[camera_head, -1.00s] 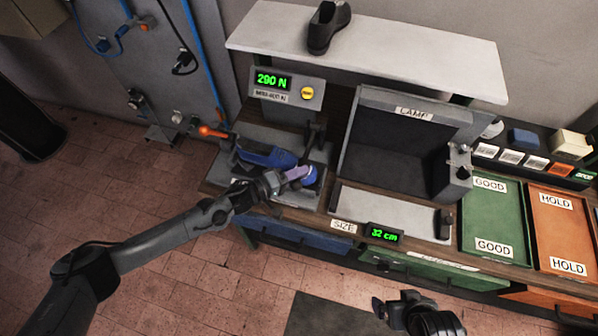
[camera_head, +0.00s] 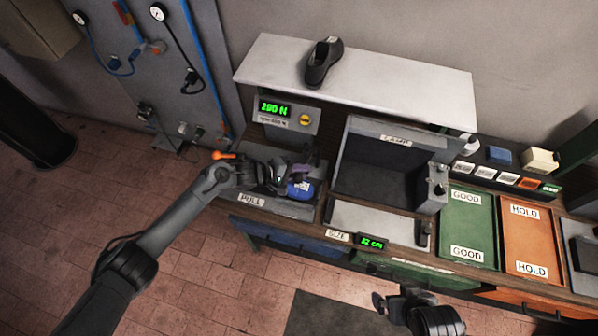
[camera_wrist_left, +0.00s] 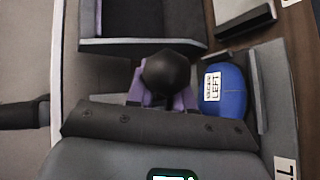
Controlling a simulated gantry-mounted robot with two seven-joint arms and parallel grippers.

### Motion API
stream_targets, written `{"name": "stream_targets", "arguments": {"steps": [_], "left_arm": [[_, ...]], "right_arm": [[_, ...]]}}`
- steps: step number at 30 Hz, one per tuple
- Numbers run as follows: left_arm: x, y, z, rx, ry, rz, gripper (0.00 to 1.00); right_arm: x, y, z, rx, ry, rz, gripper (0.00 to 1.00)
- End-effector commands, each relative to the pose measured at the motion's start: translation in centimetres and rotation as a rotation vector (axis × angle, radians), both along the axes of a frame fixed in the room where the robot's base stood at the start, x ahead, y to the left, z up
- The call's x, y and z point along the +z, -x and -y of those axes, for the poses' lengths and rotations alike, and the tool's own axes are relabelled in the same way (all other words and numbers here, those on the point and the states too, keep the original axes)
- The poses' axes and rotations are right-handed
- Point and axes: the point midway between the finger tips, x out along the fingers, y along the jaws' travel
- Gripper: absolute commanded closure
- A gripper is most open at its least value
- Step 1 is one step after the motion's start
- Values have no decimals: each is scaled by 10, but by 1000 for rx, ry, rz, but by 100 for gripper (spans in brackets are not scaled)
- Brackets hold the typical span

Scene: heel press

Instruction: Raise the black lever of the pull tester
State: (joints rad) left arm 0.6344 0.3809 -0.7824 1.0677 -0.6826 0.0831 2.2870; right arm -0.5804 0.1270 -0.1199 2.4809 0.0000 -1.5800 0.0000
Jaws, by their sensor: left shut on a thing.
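The pull tester (camera_head: 290,122) stands at the left end of the bench, with a green 290 N display and a PULL label at its front. My left gripper (camera_head: 297,171) is over its bed. In the left wrist view its purple fingers (camera_wrist_left: 164,92) are on both sides of the round black knob (camera_wrist_left: 166,72) of the lever, shut on it. The rest of the lever is hidden. A blue shoe part (camera_head: 301,189) marked LEFT lies just beside the gripper; it also shows in the left wrist view (camera_wrist_left: 222,88). My right gripper (camera_head: 380,303) is low at the bottom, its jaws unclear.
An orange-tipped handle (camera_head: 223,155) sticks out left of the tester, close to my left wrist. The dark lamp box (camera_head: 385,165) stands to the right. Green GOOD (camera_head: 467,225) and orange HOLD (camera_head: 526,240) trays are farther right.

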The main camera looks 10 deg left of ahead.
Motion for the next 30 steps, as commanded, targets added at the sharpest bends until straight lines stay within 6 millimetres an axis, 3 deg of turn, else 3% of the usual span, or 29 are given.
{"name": "stream_targets", "arguments": {"steps": [1, 16, 17, 20, 30], "left_arm": [[8, 2, 8, -16, 10, -7, 100], [8, 2, 9, -20, 7, -28, 100], [8, 2, 9, -20, 7, -28, 74], [7, 2, 8, -19, 7, -27, 59], [6, 0, 3, -9, 1, -29, 59]], "right_arm": [[4, 0, 0, 0, 0, 0, 0], [5, 0, -2, -4, -7, -1, 0], [5, 0, -2, -5, -8, -1, 0], [5, 0, -2, -6, -9, 0, 0], [5, 0, -3, -7, -11, -1, 0]]}}
